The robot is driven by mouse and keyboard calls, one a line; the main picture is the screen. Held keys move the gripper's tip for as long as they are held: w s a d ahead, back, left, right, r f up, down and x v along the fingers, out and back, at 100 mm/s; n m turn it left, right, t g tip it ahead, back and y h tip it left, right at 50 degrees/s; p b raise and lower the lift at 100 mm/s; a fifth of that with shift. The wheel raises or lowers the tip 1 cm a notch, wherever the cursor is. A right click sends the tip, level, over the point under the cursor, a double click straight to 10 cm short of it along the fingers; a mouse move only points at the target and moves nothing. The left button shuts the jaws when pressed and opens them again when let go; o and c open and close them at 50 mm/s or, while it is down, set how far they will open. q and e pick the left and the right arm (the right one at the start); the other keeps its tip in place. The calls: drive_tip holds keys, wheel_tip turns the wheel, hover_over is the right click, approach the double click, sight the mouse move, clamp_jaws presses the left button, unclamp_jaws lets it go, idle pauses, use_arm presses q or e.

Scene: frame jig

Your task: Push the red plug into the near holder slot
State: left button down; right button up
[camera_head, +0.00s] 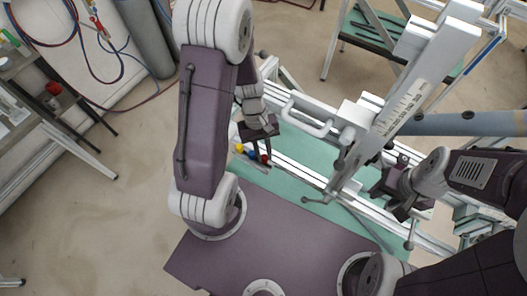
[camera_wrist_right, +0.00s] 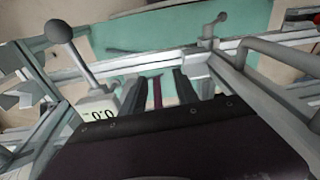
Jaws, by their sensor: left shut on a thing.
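The red plug (camera_head: 265,159) shows as a small red spot at the fingertips of my left gripper (camera_head: 261,150), which is shut on it. A yellow plug (camera_head: 239,148) and a blue plug (camera_head: 252,154) are just left of it, at a pale holder (camera_head: 263,168) on the frame. The fingers hide the slots, so I cannot tell how deep the red plug sits. My right gripper (camera_head: 398,200) is away to the right, beside the frame. In the right wrist view its fingers (camera_wrist_right: 157,92) are apart, with nothing held between them.
A white and grey frame jig (camera_head: 325,205) with rails and clamp levers stands over a green surface (camera_head: 290,185). A handle bar (camera_head: 305,122) is right of my left gripper. A shelf (camera_head: 30,95) stands far left.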

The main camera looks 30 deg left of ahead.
use_arm(q)
drive_tip(key=shift+f+b, duration=1.1)
drive_tip(key=shift+f, duration=0.2)
idle(0.4)
drive_tip(key=c, duration=1.2)
unclamp_jaws()
drive_tip(key=p+v, duration=0.1)
drive_tip(key=v, duration=0.8)
